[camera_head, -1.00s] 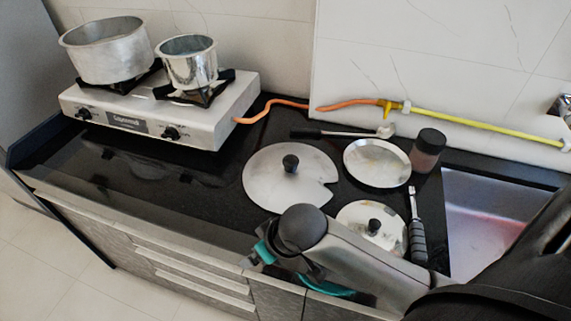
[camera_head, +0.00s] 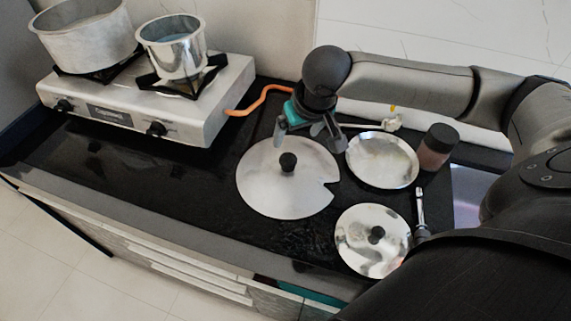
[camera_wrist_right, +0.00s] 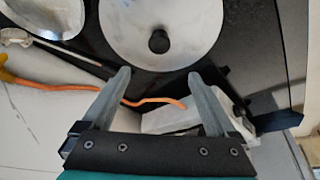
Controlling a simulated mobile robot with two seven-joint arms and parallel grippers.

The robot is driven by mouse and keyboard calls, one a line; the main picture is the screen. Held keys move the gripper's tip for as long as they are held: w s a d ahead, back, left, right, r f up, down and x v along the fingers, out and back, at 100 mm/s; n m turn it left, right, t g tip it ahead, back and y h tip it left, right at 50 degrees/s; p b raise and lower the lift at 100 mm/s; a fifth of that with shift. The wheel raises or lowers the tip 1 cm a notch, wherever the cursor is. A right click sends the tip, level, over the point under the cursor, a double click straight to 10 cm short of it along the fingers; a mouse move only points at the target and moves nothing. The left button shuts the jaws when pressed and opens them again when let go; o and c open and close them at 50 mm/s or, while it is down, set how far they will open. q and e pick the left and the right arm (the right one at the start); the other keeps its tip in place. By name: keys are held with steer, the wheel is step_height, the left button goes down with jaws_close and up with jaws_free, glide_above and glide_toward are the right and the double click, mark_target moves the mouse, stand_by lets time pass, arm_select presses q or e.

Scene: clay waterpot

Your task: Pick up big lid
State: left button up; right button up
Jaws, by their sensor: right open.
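The big lid (camera_head: 265,190) is a round, flat metal disc with a notch in its right edge and a black knob (camera_head: 288,162) in the middle. It lies on the black counter. In the right wrist view the big lid (camera_wrist_right: 185,20) is at the top, with its knob (camera_wrist_right: 158,41) beyond the fingertips. My right gripper (camera_head: 308,143) is over the lid's far edge, behind the knob. In the wrist view its two fingers (camera_wrist_right: 160,78) are spread with nothing between them. My left gripper is not in view.
A smaller lid (camera_head: 362,252) with a black knob lies at the front right. A metal plate (camera_head: 383,161) and a brown jar (camera_head: 436,148) are to the right. A stove (camera_head: 150,105) with two pots stands at the left, with an orange hose (camera_head: 262,100). The counter left of the lid is clear.

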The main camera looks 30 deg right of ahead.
steer(key=b, duration=0.3)
glide_toward(287, 157)
steer(key=x, duration=0.5)
steer(key=shift+w+f, duration=0.15)
steer(key=b+x, duration=0.1)
steer(key=x, duration=0.4)
steer(key=shift+d+f, duration=0.1)
jaws_close()
stand_by(0.4)
